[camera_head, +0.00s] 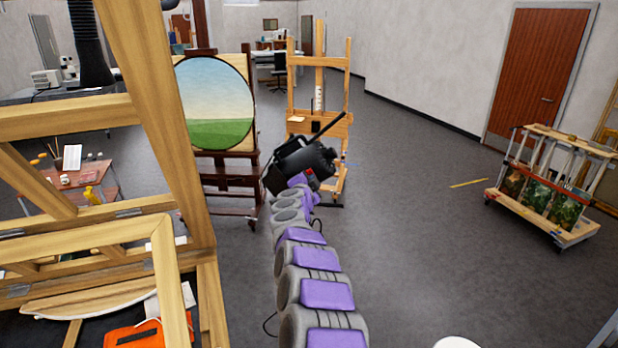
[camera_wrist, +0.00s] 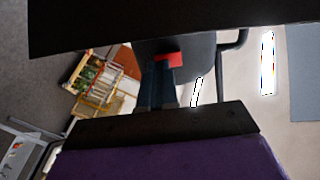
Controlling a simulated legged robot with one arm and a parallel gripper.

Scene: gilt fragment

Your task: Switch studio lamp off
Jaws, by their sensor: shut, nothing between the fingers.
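The black studio lamp (camera_head: 305,158) stands in the middle of the head view, its flaps sticking out. Its dark rounded housing (camera_wrist: 205,62) fills the upper middle of the wrist view, under a broad black panel. A red switch (camera_wrist: 170,59) shows on the housing. My gripper (camera_head: 304,182) is at the lamp, at the end of my purple and grey arm. In the wrist view the dark fingers (camera_wrist: 159,72) are shut and empty, with their tips at the red switch. I cannot tell whether they touch it, or whether the lamp is lit.
A wooden easel (camera_head: 345,65) stands behind the lamp. A round landscape painting (camera_head: 215,100) is to its left. A large wooden frame (camera_head: 150,85) blocks the near left.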

